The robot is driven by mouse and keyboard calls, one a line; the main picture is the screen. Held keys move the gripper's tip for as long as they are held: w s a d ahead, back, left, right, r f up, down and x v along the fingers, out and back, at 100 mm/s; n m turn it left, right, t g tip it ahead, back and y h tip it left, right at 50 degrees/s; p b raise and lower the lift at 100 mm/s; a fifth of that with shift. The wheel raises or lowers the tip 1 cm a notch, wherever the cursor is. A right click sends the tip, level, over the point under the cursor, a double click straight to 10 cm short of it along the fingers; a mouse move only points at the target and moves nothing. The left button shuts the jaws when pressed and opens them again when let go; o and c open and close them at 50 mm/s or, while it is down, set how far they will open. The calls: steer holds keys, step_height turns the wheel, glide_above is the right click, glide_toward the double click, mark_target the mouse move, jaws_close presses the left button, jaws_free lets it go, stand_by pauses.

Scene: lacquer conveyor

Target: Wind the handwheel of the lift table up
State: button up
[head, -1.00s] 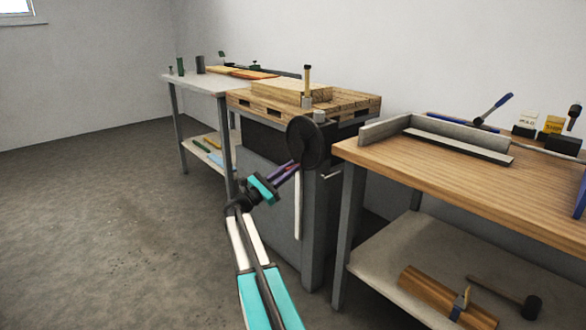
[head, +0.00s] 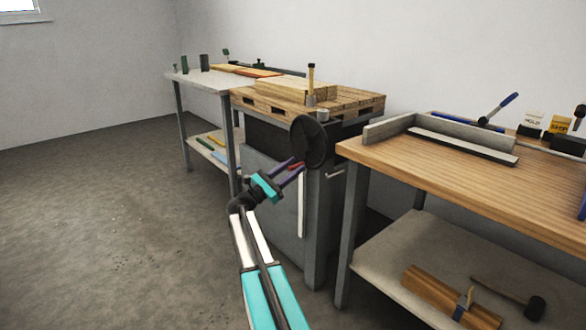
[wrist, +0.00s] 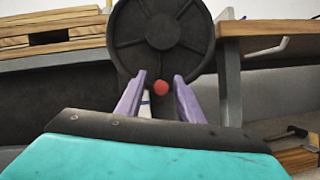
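The black handwheel (head: 308,142) is mounted on the front of the grey lift table (head: 268,190). In the wrist view the handwheel (wrist: 161,35) faces me, with ribs and a hub, and its red knob (wrist: 161,88) sits at the lower rim. My gripper (head: 294,174) is just in front of the wheel's lower left side. In the wrist view my gripper's purple fingers (wrist: 159,88) are apart, one on each side of the knob, with visible gaps. Whether the knob lies fully between the tips in depth is hard to tell.
A wooden pallet (head: 250,103) with stacked boards (head: 285,91) is on the lift table. A wooden workbench (head: 450,170) stands close on the right, with a lower shelf (head: 400,245). A pale bench (head: 205,78) stands behind left. The floor (head: 100,220) at left is clear.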

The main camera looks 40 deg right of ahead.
steer(key=shift+a, duration=0.1)
steer(key=p+v, duration=0.3)
steer(key=v, duration=1)
steer(key=shift+w+a+f+p, duration=0.15)
steer(key=shift+a+f+p, duration=0.1)
steer(key=shift+p, duration=0.1)
steer(key=shift+r, duration=0.2)
